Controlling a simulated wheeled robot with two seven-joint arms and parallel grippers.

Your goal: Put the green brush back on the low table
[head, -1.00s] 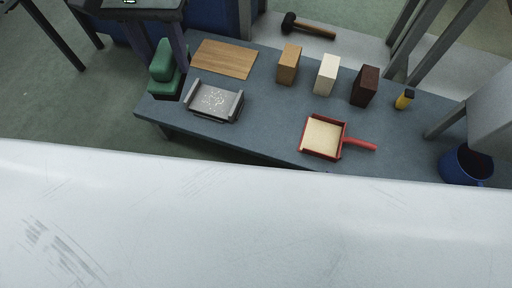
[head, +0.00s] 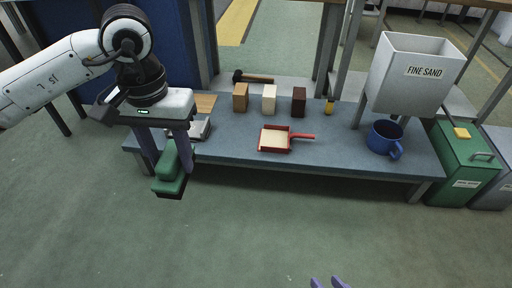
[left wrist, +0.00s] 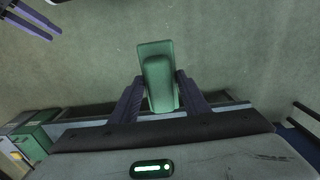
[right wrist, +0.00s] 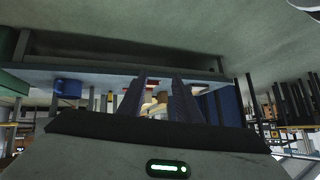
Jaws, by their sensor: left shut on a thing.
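The green brush (head: 172,168) hangs in my left gripper (head: 168,152), near the left front corner of the low table (head: 350,140). In the left wrist view the brush (left wrist: 157,70) sits between the two fingers, its green block pointing away from the palm. The gripper is shut on it. The brush is in the air; its exact height over the floor is hard to tell. My right gripper (right wrist: 160,98) is open and empty, facing the table from its front side. Only its fingertips (head: 329,283) show at the bottom of the head view.
A sand hopper (head: 412,75) stands at right.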

